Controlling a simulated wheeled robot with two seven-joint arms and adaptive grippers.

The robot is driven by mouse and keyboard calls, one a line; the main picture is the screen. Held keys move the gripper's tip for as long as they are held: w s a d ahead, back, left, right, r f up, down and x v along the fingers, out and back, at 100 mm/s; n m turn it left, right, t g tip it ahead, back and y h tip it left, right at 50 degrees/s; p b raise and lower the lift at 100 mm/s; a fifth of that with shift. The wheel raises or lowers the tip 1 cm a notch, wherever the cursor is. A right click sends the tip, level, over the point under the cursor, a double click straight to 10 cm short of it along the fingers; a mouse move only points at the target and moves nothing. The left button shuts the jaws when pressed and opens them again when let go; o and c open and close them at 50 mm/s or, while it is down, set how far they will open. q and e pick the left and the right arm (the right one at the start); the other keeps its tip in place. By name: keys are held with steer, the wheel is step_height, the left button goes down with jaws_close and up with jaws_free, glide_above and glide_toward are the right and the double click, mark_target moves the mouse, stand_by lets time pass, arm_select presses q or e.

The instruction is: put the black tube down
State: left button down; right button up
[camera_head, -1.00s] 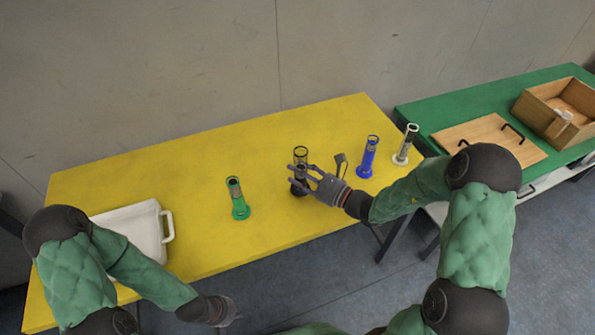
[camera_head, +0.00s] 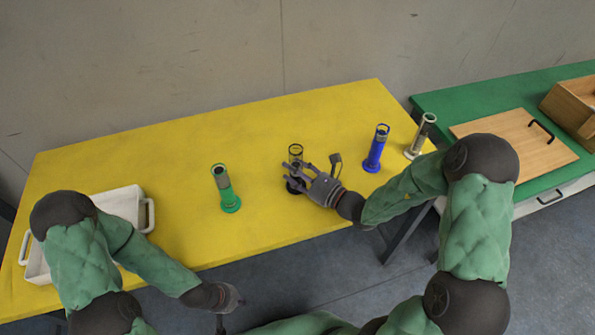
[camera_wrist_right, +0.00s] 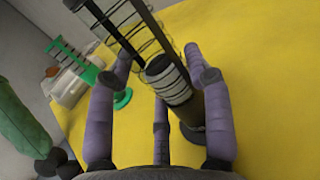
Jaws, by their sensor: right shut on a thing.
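The black tube (camera_head: 295,153) stands on the yellow table near its middle, with a dark round base and a clear, ringed upper part. It also shows in the right wrist view (camera_wrist_right: 167,78), between my fingers. My right gripper (camera_head: 296,178) is shut on the lower part of the tube, with its fingers around it. The tube's base (camera_wrist_right: 192,132) appears at the table surface; exact contact is hard to tell. My left gripper (camera_head: 229,297) hangs in front of the table's front edge, away from the tube; its finger state is unclear.
A green tube (camera_head: 224,190) stands to the left on the yellow table (camera_head: 130,170). A small dark scanner-like item (camera_head: 336,161), a blue tube (camera_head: 377,148) and a white tube (camera_head: 421,136) are to the right. A white tray (camera_head: 120,201) is at far left. A green table (camera_head: 480,96) carries wooden boxes.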

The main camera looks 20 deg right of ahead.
steer(key=shift+w, duration=0.1)
steer(key=shift+a+r, duration=0.1)
steer(key=shift+a, duration=0.05)
steer(key=o, duration=1.4)
steer(key=shift+f, duration=0.2)
steer(key=shift+o, duration=0.2)
steer(key=shift+r, duration=0.2)
steer(key=p+v, duration=0.2)
steer(key=v, duration=0.8)
steer(key=shift+p, duration=0.4)
steer(key=shift+v, duration=1.15)
